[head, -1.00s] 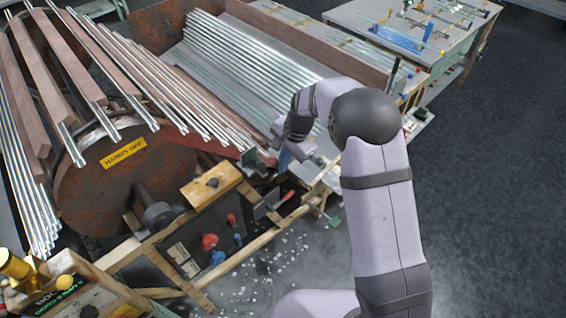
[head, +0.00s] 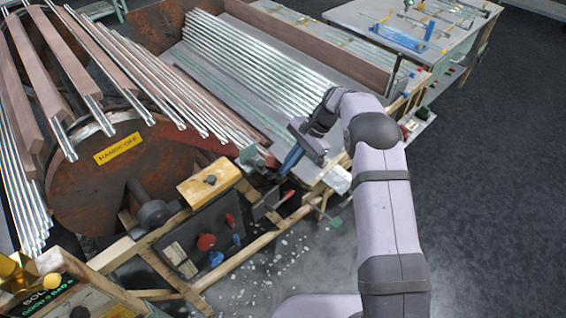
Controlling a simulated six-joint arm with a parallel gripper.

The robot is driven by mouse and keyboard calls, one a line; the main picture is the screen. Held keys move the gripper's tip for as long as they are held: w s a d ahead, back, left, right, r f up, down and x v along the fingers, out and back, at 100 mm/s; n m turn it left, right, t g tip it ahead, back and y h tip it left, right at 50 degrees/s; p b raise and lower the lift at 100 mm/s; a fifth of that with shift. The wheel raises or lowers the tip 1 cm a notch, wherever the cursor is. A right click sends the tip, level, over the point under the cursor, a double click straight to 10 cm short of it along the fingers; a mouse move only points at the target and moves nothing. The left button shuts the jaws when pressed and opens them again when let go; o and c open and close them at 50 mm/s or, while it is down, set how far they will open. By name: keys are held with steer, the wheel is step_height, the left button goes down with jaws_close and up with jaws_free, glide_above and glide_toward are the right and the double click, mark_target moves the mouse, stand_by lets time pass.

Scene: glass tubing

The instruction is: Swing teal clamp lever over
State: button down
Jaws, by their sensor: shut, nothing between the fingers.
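My gripper (head: 287,166) points down and to the left at the near end of the glass tube bed, its blue fingers shut and empty. A dark teal-green piece (head: 249,153), which looks like part of the clamp, stands at the frame's corner by the drum, just left of my fingertips. A gap seems to show between them, but I cannot tell their depth apart. The lever itself is too small to make out clearly. A small green piece (head: 334,222) also sits lower right, at the frame's edge.
A rusty drum (head: 110,180) with metal rods and a yellow sign (head: 118,148) fills the left. Glass tubes (head: 255,75) lie behind my gripper. A red-handled tool (head: 287,197) is just below it. Dark floor lies open at right.

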steer(key=shift+s+a+f+b, duration=0.15)
steer(key=shift+f+b, duration=0.35)
steer(key=shift+f, duration=0.15)
steer(key=shift+s+a+f+b, duration=0.1)
steer(key=shift+f+b, duration=0.35)
steer(key=shift+f, duration=0.2)
steer(key=shift+s+a+f+b, duration=0.15)
steer(key=shift+f+b, duration=0.35)
steer(key=shift+f, duration=0.25)
steer(key=b+v, duration=0.2)
steer(key=v, duration=0.5)
steer(key=shift+n, duration=0.3)
